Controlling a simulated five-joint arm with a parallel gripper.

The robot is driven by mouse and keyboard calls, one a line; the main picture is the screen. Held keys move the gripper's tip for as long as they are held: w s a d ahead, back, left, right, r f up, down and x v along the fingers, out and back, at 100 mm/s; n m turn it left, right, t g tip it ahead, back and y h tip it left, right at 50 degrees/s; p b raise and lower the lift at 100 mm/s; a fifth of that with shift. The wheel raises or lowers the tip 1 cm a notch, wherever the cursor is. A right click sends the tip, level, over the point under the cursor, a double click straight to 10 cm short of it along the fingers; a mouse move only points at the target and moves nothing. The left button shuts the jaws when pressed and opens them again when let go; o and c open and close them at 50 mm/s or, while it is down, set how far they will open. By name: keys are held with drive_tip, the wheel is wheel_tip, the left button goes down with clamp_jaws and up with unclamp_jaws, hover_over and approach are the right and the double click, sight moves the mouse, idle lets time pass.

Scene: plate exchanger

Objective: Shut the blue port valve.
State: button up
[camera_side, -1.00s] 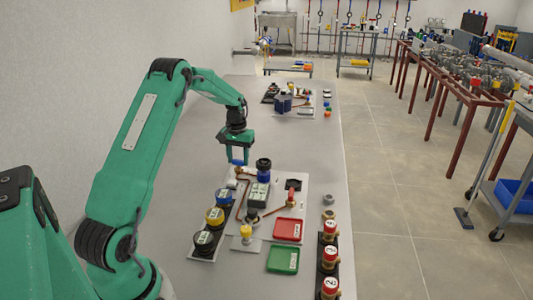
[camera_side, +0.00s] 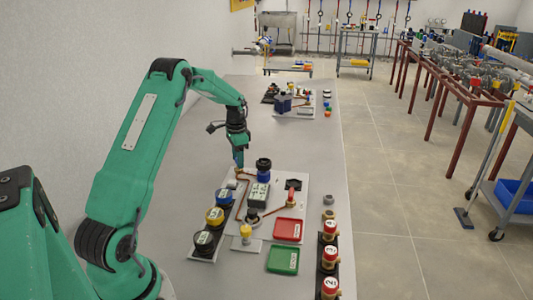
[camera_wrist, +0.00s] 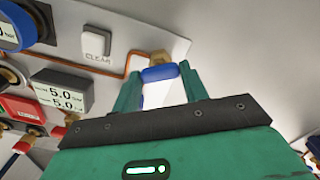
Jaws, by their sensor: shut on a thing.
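The blue port valve has a blue handle (camera_wrist: 160,73) on a brass body (camera_wrist: 159,57), at the edge of the white panel in the wrist view. My gripper (camera_wrist: 158,80) has its two green fingers on either end of the blue handle and is shut on it. In the side view my gripper (camera_side: 239,164) points down at the far left corner of the panel (camera_side: 284,183). There the fingers hide most of the valve, and its handle angle cannot be told.
A copper pipe (camera_wrist: 100,72) runs from the valve along the panel, past a CLEAR button (camera_wrist: 96,42) and a 5.0 display (camera_wrist: 62,92). In the side view a dark blue-based knob (camera_side: 263,165) stands close to the right of my gripper.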

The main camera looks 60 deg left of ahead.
drive_tip(key=m, duration=0.6)
drive_tip(key=shift+r, duration=0.1)
drive_tip(key=shift+m, duration=0.3)
drive_tip(key=o, duration=1)
drive_tip(key=shift+r, duration=3.9)
drive_tip(key=shift+d, duration=0.1)
